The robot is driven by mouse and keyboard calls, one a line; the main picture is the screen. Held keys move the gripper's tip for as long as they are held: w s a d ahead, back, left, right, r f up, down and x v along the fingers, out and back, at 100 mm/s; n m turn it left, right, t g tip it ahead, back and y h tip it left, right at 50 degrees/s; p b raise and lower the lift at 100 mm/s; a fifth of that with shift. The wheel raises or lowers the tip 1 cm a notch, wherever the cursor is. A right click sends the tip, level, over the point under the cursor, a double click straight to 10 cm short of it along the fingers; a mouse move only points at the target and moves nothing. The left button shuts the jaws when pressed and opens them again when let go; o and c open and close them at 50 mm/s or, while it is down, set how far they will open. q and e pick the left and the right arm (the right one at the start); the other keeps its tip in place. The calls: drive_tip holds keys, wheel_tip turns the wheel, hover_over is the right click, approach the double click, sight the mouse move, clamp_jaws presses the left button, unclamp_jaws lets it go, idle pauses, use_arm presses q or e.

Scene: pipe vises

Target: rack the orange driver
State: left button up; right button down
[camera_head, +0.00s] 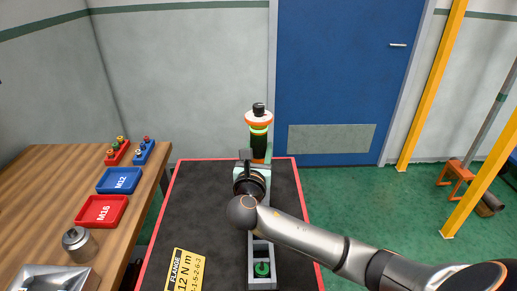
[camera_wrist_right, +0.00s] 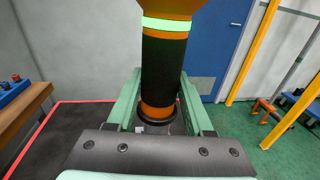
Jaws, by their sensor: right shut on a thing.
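The orange driver (camera_head: 259,136) stands upright at the far side of the dark mat, with an orange collar, a lit green band and a black grip. In the right wrist view the driver (camera_wrist_right: 163,65) rises between the pale green fingers of my right gripper (camera_wrist_right: 161,78), which is shut on it. In the head view my right gripper (camera_head: 255,163) is at the driver's lower part. The driver's bottom end is hidden by the gripper and wrist. A grey holder (camera_head: 250,270) with a green round piece lies nearer, partly hidden under my right arm. My left gripper is out of view.
A yellow flange card (camera_head: 184,271) lies on the red-edged mat (camera_head: 200,212). The wooden bench at left (camera_head: 40,195) carries red and blue trays (camera_head: 119,181), small bins and a metal canister (camera_head: 78,243). The mat's left half is mostly clear.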

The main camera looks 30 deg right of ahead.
drive_tip(key=shift+f+b, duration=1.45)
drive_tip(key=shift+f, duration=1.6)
idle(2.2)
drive_tip(key=shift+c, duration=1.1)
unclamp_jaws()
drive_tip(key=shift+f, duration=0.3)
drive_tip(key=v, duration=1.2)
drive_tip(key=shift+s+a+r, duration=0.15)
drive_tip(key=shift+s, duration=0.05)
